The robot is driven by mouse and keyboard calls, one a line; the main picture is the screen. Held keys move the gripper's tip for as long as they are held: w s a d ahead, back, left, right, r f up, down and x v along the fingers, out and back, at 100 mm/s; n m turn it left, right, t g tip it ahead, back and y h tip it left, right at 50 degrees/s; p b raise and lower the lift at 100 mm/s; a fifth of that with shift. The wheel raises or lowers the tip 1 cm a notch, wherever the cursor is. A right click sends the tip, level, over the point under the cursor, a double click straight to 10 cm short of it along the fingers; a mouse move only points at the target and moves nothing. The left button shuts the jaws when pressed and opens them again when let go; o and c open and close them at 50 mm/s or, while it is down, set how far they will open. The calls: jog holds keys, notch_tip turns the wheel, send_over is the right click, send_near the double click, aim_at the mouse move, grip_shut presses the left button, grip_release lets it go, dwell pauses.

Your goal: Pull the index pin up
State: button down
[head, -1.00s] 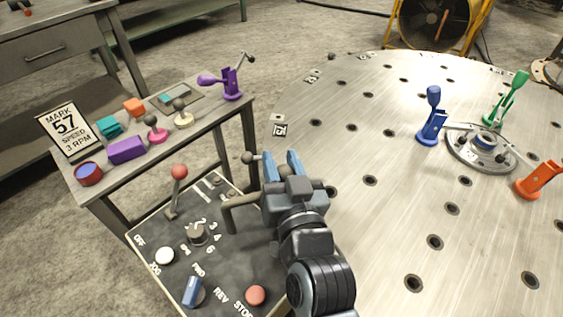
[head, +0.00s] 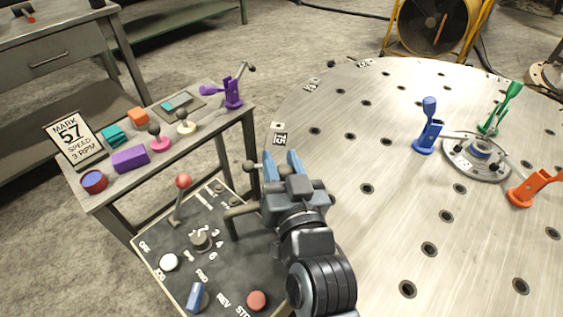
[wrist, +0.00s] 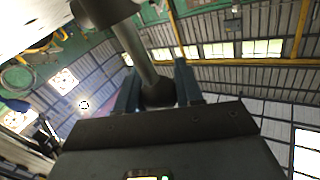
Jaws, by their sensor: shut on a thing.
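My gripper (head: 281,157) is shut on a dark rod with round ends, which I take to be the index pin's handle. In the head view its grey ball knob (head: 249,167) sticks out left of the fingers. In the wrist view the rod (wrist: 135,50) runs down from the upper left to a dark ball (wrist: 158,92) between the two blue fingers (wrist: 157,88). My wrist hides the lower part of the pin in the head view, so I cannot tell how far up it is.
A control panel (head: 165,240) with a red-knobbed lever (head: 183,181) lies left of my gripper, beside a bent grey bar (head: 234,224). A large round table (head: 370,235) with blue (head: 429,128), green and orange clamps fills the right. A narrow bench (head: 203,117) holds loose parts.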

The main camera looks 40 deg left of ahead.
jog(key=c, duration=1)
grip_release()
jog(key=shift+r, duration=0.4)
jog(key=shift+c, duration=0.2)
jog(key=shift+o, duration=1.4)
jog(key=shift+f, duration=0.15)
jog(key=shift+d, duration=0.1)
jog(key=b+v, duration=0.1)
jog(key=v, duration=0.6)
jog(key=shift+s+d, duration=0.25)
